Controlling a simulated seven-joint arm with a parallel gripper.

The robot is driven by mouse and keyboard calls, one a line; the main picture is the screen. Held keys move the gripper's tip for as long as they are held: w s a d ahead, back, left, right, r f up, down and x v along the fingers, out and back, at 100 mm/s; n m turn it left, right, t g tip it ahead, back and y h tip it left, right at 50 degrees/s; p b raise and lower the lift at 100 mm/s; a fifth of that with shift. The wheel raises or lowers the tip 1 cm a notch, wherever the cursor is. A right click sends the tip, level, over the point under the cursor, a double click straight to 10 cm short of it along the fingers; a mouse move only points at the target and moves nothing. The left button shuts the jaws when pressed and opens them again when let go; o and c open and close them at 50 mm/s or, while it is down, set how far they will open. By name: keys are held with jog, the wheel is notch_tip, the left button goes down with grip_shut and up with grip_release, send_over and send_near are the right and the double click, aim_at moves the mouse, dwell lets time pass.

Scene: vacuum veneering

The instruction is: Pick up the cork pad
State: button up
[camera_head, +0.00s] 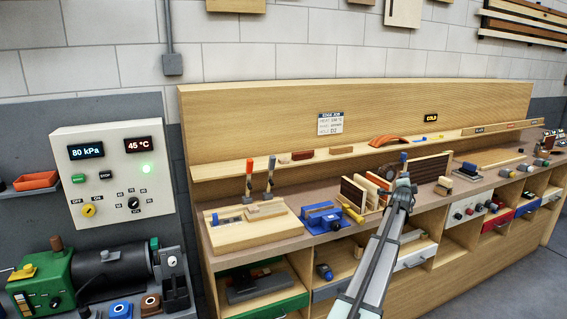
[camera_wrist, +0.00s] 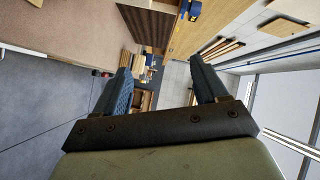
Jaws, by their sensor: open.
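I cannot tell for certain which thing is the cork pad. A small tan block (camera_head: 342,150) on the long shelf and a light brown block (camera_head: 267,210) on the wooden board at the left are cork-like in colour. A dark reddish block (camera_head: 303,155) also lies on the shelf. My gripper (camera_wrist: 165,78) is open and empty in the wrist view, its two blue fingers wide apart. In the head view my arm rises from the bottom and ends over the bench by the upright panels, where its fingers are hard to make out.
Upright dark panels (camera_head: 430,168) stand in the middle of the bench. Blue clamps (camera_head: 322,217) sit left of them. Two upright tools (camera_head: 249,180) stand at the board's back. A control box (camera_head: 115,175) hangs on the left wall.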

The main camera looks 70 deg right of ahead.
jog(key=w+a+r+n+t+h, duration=0.15)
jog(key=w+r+n, duration=0.45)
jog(key=w+r, duration=0.65)
notch_tip(320, 180, up, 8)
jog(key=g+y, duration=0.2)
jog(key=y, duration=1.4)
send_over(283, 159)
jog(key=w+a, duration=0.3)
jog(key=shift+t, duration=0.35)
jog(key=x, duration=1.3)
jog(key=shift+s+f, duration=0.15)
jog(key=shift+s, duration=0.05)
jog(key=shift+c, duration=0.4)
jog(key=c, duration=1)
